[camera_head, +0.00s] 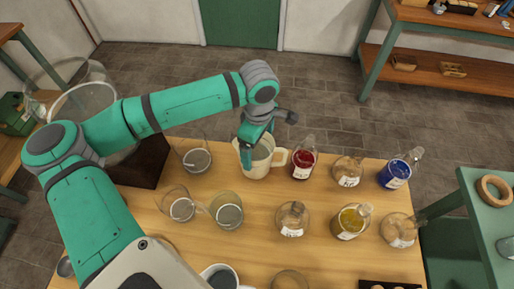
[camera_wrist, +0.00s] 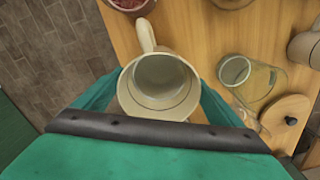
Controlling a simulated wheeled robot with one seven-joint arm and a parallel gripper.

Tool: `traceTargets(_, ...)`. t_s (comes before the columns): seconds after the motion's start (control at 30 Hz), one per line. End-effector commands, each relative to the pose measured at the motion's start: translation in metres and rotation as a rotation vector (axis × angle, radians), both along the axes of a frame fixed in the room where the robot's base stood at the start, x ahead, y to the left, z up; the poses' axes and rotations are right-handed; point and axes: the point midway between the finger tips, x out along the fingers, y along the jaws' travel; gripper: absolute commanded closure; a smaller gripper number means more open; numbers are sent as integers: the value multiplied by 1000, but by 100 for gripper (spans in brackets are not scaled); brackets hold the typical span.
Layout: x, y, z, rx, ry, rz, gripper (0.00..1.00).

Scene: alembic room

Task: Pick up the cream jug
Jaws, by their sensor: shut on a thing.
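The cream jug (camera_head: 262,160) stands near the far edge of the wooden table, its handle pointing right in the head view. In the wrist view the jug (camera_wrist: 158,84) shows from above, open and empty-looking, with its handle toward the top. My gripper (camera_head: 254,150) is at the jug from above, and its fingers lie on both sides of the jug's body in the wrist view. It is shut on the jug. The fingertips are partly hidden by the jug and my wrist. I cannot tell whether the jug's base touches the table.
A red-filled bottle (camera_head: 303,163) stands close to the right of the jug. A glass beaker (camera_head: 196,160) is to its left, and more glasses (camera_head: 228,214) are nearer. Several other bottles, including a blue one (camera_head: 394,175), fill the right side. The floor beyond the far edge is clear.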

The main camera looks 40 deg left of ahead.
Motion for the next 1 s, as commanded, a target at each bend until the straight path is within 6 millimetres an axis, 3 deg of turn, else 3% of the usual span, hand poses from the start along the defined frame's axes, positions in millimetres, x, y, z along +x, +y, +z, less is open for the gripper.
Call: traceTargets(1.0,-1,2,113,2,-2,4,73)
